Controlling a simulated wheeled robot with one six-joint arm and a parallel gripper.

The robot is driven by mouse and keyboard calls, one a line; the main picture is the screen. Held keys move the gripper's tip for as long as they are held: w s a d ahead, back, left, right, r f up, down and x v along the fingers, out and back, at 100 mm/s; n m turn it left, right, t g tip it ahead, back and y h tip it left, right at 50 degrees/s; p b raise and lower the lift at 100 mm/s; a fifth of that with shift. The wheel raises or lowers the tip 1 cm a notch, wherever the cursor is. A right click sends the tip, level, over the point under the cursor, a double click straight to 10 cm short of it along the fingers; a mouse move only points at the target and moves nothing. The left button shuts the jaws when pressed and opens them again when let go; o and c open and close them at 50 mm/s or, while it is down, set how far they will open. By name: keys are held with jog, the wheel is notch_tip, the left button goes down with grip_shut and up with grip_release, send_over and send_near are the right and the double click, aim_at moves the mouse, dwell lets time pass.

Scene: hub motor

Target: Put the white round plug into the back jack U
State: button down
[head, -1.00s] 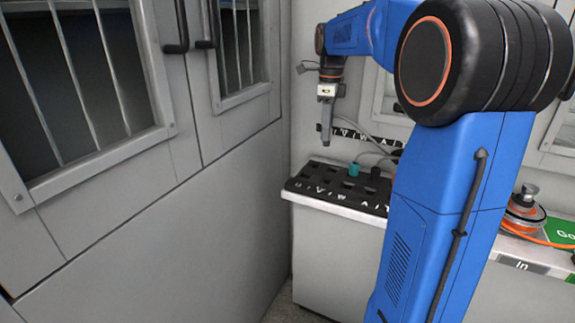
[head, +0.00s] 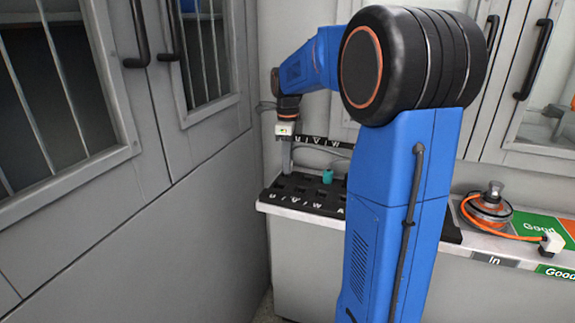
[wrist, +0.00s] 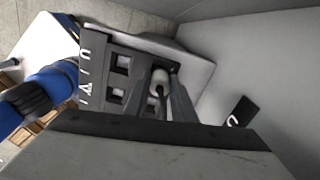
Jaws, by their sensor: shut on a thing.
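The white round plug (wrist: 159,77) shows in the wrist view between the fingertips of my gripper (wrist: 162,90), which is shut on it. In the head view my gripper (head: 287,170) points straight down at the back left of the black jack board (head: 310,207), and the plug is too small to make out. In the wrist view the plug is over or at the back-row jack on the U side. The fingers and plug hide that jack, so I cannot tell whether the plug is inside it.
A teal plug (head: 327,176) stands in the board to the right. A lettered strip (head: 315,142) is on the wall behind. The grey cabinet (head: 205,160) is close on the left. A motor with orange cable (head: 487,208) sits on the bench at right.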

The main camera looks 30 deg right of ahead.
jog(key=shift+f, duration=0.45)
jog(key=shift+f, duration=0.1)
jog(key=c, duration=1.5)
grip_release()
notch_tip(320, 180, up, 12)
jog(key=shift+r, duration=0.15)
